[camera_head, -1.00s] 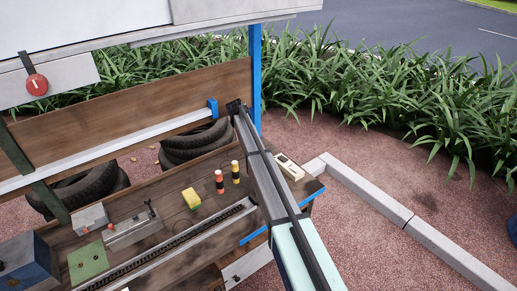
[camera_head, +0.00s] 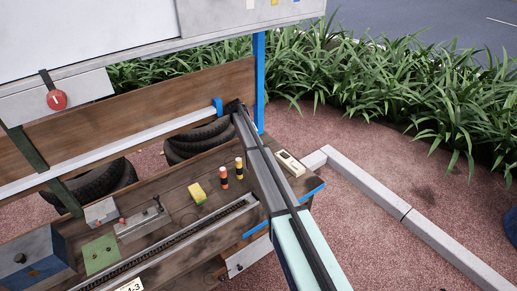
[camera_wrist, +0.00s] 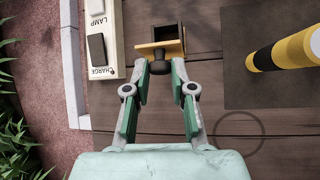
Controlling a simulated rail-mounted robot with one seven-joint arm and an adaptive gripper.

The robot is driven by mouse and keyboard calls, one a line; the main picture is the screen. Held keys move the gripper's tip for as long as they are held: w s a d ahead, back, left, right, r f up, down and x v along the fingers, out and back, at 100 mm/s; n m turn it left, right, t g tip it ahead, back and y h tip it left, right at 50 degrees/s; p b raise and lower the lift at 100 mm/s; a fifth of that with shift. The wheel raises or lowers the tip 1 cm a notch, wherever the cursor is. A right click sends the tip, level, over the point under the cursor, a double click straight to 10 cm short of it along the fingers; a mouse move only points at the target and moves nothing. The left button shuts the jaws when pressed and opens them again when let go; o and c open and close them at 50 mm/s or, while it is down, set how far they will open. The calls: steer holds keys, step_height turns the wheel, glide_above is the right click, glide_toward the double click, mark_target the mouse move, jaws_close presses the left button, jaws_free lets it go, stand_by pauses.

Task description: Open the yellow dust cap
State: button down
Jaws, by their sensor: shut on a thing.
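The yellow dust cap (camera_wrist: 144,46) shows in the wrist view at top centre as a thin yellow plate seen nearly edge-on. It stands against the near side of a small dark box (camera_wrist: 168,34) whose dark recess shows. A dark knob (camera_wrist: 159,64) sits on the near side of the cap. My gripper (camera_wrist: 159,67) is closed around this knob, with one finger on each side. In the head view, my arm hides the gripper and the cap.
A "charge lamp" box (camera_wrist: 103,40) lies left of the gripper; it also shows in the head view (camera_head: 289,163). A yellow-black post (camera_wrist: 284,55) stands to the right. A red-black post (camera_head: 224,177) and a yellow block (camera_head: 196,193) stand on the wooden deck (camera_head: 175,187).

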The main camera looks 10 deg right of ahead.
steer(key=shift+s+f, duration=0.1)
steer(key=c, duration=1)
jaws_free()
steer(key=b, duration=0.2)
steer(key=shift+s+d+f+b, duration=0.1)
steer(key=shift+b, duration=0.2)
